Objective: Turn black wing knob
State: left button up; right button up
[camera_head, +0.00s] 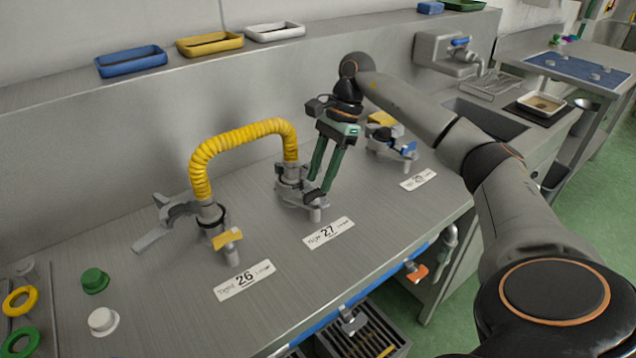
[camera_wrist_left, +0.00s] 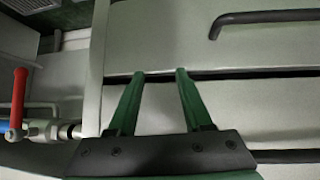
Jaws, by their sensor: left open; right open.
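My right gripper (camera_head: 320,185) is open in the head view, its two green fingers pointing down at the outlet side of the middle fitting (camera_head: 290,190), behind the label reading 27. I cannot make out a black wing knob there; the fingers partly cover that spot, and I cannot tell whether they touch anything. The left fitting (camera_head: 210,216), behind label 26, has a yellow wing knob (camera_head: 227,238). The right fitting (camera_head: 385,148) has a blue wing knob (camera_head: 409,148). My left gripper (camera_wrist_left: 160,74) is open and empty in the left wrist view, before grey panels.
A yellow ribbed hose (camera_head: 240,135) arches between the left and middle fittings. Green (camera_head: 94,280) and white (camera_head: 103,320) caps lie on the steel bench at left. Trays (camera_head: 131,62) stand on the ledge behind. A red lever (camera_wrist_left: 19,95) shows in the left wrist view.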

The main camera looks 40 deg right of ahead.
jog(key=p+v, duration=0.1)
jog(key=v, duration=0.9)
jog(key=shift+f, duration=0.1)
